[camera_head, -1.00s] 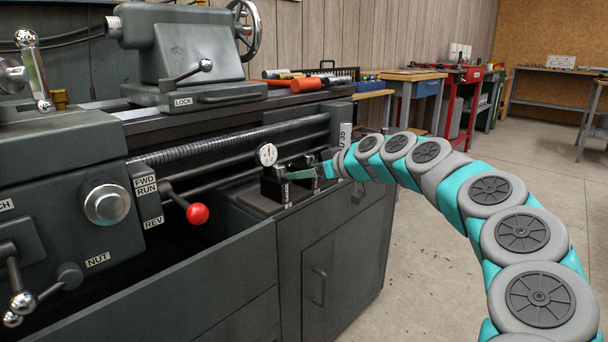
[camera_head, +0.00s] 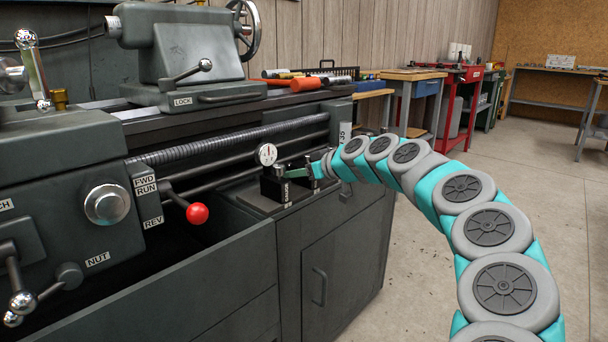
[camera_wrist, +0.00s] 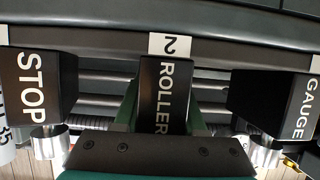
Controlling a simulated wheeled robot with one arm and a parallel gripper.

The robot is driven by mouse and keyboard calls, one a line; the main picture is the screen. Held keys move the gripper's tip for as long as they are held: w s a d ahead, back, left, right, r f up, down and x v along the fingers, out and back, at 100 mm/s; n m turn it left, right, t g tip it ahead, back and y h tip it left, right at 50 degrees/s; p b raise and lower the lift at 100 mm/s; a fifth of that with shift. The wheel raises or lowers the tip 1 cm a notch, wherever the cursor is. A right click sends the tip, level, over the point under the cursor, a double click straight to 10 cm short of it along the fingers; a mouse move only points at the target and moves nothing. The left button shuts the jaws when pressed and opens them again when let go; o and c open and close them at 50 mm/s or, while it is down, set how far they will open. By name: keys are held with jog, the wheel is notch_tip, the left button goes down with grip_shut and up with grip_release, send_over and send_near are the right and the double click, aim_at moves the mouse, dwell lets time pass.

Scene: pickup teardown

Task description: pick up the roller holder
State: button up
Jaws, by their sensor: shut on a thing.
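The roller holder (camera_wrist: 163,95) is a black block marked ROLLER, in the middle of the wrist view. A white tag with a 2 (camera_wrist: 170,44) is by its end. My gripper (camera_wrist: 161,112) is shut on it, with a green finger along each side. In the head view my gripper (camera_head: 306,170) reaches the shelf at the lathe's right end, partly behind a black block (camera_head: 274,188). The roller holder is not clearly told apart there.
In the wrist view, the stop holder (camera_wrist: 38,85) is on the left and the gauge holder (camera_wrist: 275,100) on the right, both close by. A dial gauge (camera_head: 266,154) and the red-knobbed lever (camera_head: 197,213) stand left of my gripper. The floor on the right (camera_head: 430,290) is clear.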

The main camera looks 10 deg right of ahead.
grip_shut()
dwell(0.8)
